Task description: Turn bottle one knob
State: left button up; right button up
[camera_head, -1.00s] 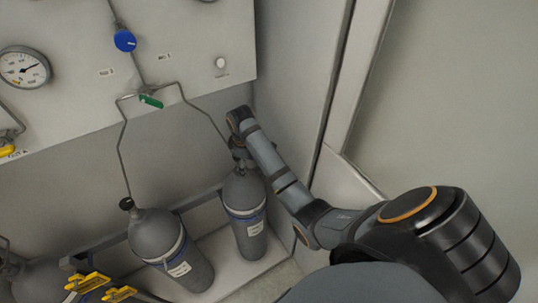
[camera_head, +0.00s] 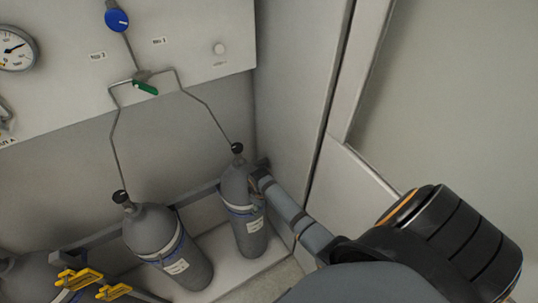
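I cannot read which label says bottle one. My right arm comes in from the right, and its end is at the right side of the right bottle, below the knob. The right gripper's fingers are hidden or too small to make out. My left gripper is not in view.
A panel above carries a blue knob (camera_head: 117,20), a green valve handle (camera_head: 146,88) and a gauge (camera_head: 14,48). Thin pipes run down to the bottles. Yellow handles (camera_head: 76,279) are at lower left. A wall (camera_head: 292,90) stands close on the right.

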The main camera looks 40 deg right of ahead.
jog(key=s+f+b, duration=0.1)
jog(key=s+f, duration=0.1)
jog(key=f, duration=0.2)
jog(key=s+f+m, duration=0.1)
jog(key=s+f, duration=0.1)
jog(key=f, duration=0.3)
jog(key=shift+s+d+b, duration=0.15)
jog(key=shift+s+b, duration=0.1)
jog(key=shift+b, duration=0.1)
jog(key=shift+f, duration=0.15)
